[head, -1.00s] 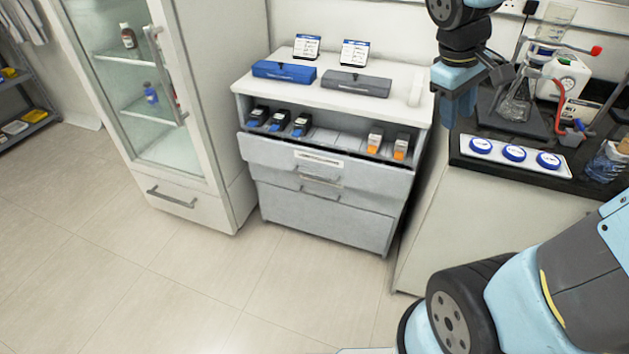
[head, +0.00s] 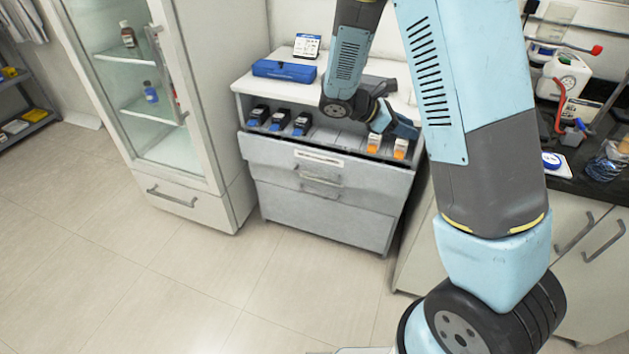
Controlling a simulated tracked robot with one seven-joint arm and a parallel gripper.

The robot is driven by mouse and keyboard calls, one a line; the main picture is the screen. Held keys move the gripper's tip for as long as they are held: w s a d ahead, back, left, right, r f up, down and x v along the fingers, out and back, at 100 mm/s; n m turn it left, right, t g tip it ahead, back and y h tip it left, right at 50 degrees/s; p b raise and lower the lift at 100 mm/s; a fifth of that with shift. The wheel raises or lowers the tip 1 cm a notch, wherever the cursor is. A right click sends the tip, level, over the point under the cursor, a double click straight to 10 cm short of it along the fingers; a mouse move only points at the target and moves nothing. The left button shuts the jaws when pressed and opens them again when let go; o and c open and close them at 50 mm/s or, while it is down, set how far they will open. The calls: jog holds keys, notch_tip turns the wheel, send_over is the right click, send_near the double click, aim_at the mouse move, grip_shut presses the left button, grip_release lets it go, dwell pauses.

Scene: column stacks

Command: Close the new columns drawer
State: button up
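The low grey-white cabinet stands in the middle of the head view. Its upper drawer (head: 270,156) has a white label (head: 319,158), too small to read, and a bar handle (head: 318,179). The lower drawer (head: 325,217) looks flush.
A blue case (head: 284,70) and a sign (head: 307,46) are on top. A glass-door cabinet (head: 170,130) stands left. The floor in front is clear.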

jog(key=w+a+f+n+t+h, duration=0.1)
jog(key=w+a+f+n+t, duration=0.3)
jog(key=a+f+n+t, duration=0.35)
jog(key=w+a+f+n+t+h, duration=0.1)
jog(key=w+a+f+n+t, duration=0.4)
jog(key=f+n, duration=0.5)
jog(key=s+a+f+n+t+y, duration=0.25)
jog(key=a+f+n+y, duration=0.25)
jog(key=f+n+y, duration=0.45)
jog(key=s+a+f+n+t+y, duration=0.1)
jog(key=a+f+n+t+y, duration=0.4)
jog(key=f+n, duration=0.65)
jog(key=w+a+m+y, duration=0.1)
jog(key=w, duration=1.2)
jog(key=shift+w+r+m+g, duration=0.25)
jog(key=shift+w+m+g, duration=0.1)
jog(key=shift+g, duration=0.05)
grip_shut()
